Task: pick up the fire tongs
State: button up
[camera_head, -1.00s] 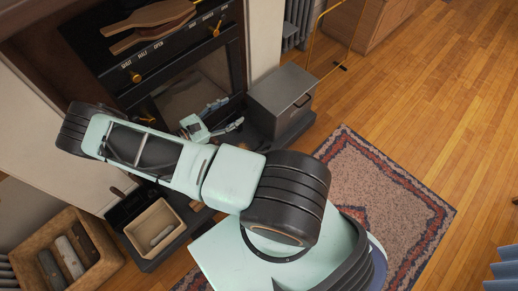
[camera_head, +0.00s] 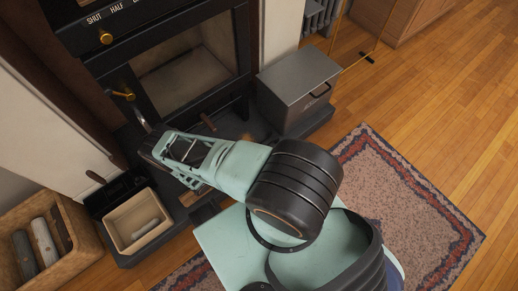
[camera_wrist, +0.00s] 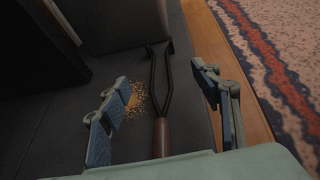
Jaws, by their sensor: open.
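The fire tongs (camera_wrist: 161,95) lie on the dark hearth in the wrist view, with black metal arms pointing away and a brown handle near my palm. My gripper (camera_wrist: 161,80) is open and empty, its blue-grey fingers apart on either side of the tongs. No contact between the fingers and the tongs shows. The near end of the handle is hidden behind my gripper's body.
The stove (camera_head: 185,80) stands behind the hearth, with a grey metal box (camera_head: 298,85) to its right. A small tray (camera_head: 137,221) and a log basket (camera_head: 62,245) are at left. The patterned rug (camera_head: 400,200) lies at right. Crumbs (camera_wrist: 136,100) lie beside the tongs.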

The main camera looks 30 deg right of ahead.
aim_at(266, 143)
jog(key=b+x, duration=0.2)
jog(key=x, duration=0.8)
jog(key=shift+b, duration=0.3)
jog(key=shift+c, duration=0.4)
jog(key=c, duration=1.4)
jog(key=shift+o, duration=0.2)
jog(key=shift+r, duration=0.1)
